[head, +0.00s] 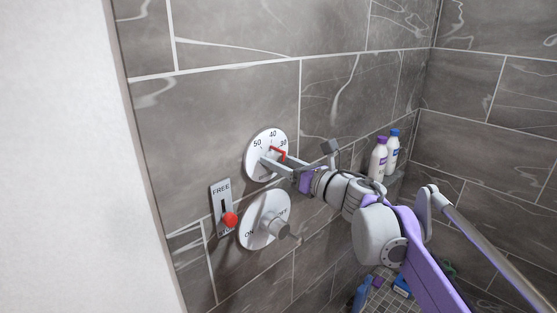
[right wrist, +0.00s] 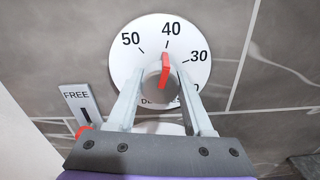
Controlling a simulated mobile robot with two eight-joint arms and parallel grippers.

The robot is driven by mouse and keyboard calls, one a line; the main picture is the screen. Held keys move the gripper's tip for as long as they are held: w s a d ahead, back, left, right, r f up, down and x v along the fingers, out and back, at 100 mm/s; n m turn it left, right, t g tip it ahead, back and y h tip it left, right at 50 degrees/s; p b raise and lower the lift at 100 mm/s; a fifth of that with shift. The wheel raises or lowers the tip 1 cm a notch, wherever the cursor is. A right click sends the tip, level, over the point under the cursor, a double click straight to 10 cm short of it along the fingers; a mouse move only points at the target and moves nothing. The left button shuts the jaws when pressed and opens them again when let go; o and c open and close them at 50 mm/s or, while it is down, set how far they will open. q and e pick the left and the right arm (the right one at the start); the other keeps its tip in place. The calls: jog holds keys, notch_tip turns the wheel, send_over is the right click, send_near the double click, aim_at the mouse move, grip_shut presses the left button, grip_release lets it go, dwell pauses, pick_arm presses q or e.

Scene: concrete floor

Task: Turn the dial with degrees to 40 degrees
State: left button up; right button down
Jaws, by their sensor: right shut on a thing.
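The degree dial (head: 257,147) is a round white disc on the tiled wall, marked 50, 40 and 30. It also shows in the right wrist view (right wrist: 128,62). Its knob carries a red pointer (right wrist: 165,70), whose tip lies close to the 40 tick in the right wrist view. My right gripper (head: 268,164) is shut on the knob, with one finger on each side of it in the right wrist view (right wrist: 160,88). The fingers hide the dial's lower part. My left gripper is out of view.
Just below is a second white dial (head: 258,222) marked ON and OFF, with a grey knob. Left of it is a FREE lever plate (head: 221,190) with a red knob. Bottles (head: 379,158) stand on a ledge to the right, behind my arm.

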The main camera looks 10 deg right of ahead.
jog(key=shift+c, duration=1.5)
grip_release()
jog(key=b+v, duration=0.1)
jog(key=v, duration=0.9)
jog(key=shift+s+d, duration=0.2)
jog(key=shift+s, duration=0.2)
